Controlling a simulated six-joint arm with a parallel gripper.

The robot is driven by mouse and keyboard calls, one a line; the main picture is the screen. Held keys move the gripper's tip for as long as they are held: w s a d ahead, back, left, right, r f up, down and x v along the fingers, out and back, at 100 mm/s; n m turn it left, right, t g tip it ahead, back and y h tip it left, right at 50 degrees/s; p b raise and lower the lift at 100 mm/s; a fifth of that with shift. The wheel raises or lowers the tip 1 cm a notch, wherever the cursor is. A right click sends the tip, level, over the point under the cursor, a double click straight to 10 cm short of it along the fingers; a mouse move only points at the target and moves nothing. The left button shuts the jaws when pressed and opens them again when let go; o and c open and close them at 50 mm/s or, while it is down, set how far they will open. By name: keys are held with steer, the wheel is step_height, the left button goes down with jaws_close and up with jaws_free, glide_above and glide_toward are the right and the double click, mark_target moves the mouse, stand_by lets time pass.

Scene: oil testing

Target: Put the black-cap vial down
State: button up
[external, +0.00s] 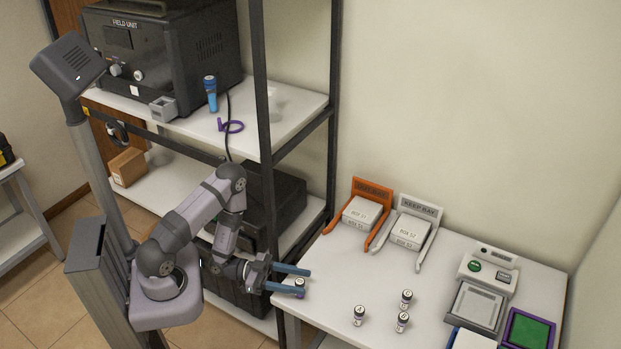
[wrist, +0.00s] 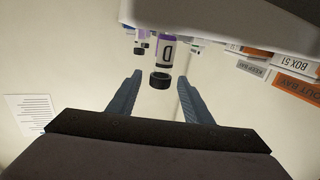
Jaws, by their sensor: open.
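The vial (external: 300,284) stands upright near the left edge of the white table. In the wrist view the vial (wrist: 163,54) appears upside down, with a black cap, a white label marked "D" and a purple band. My gripper (external: 306,282) is open, with its two blue-grey fingers on either side of the vial. In the wrist view the gripper (wrist: 160,78) shows gaps between both fingers and the vial. The vial's base seems to rest on the tabletop.
Several other vials (external: 402,322) stand to the right on the table (external: 345,275). An orange bay (external: 373,189) and a grey bay (external: 420,210) hold white boxes at the back. A button device (external: 480,290) and a green pad (external: 530,331) are at right. A shelf post (external: 263,100) rises behind my arm.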

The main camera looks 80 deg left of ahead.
steer(key=shift+p+x, duration=0.65)
steer(key=shift+x, duration=1.65)
jaws_close()
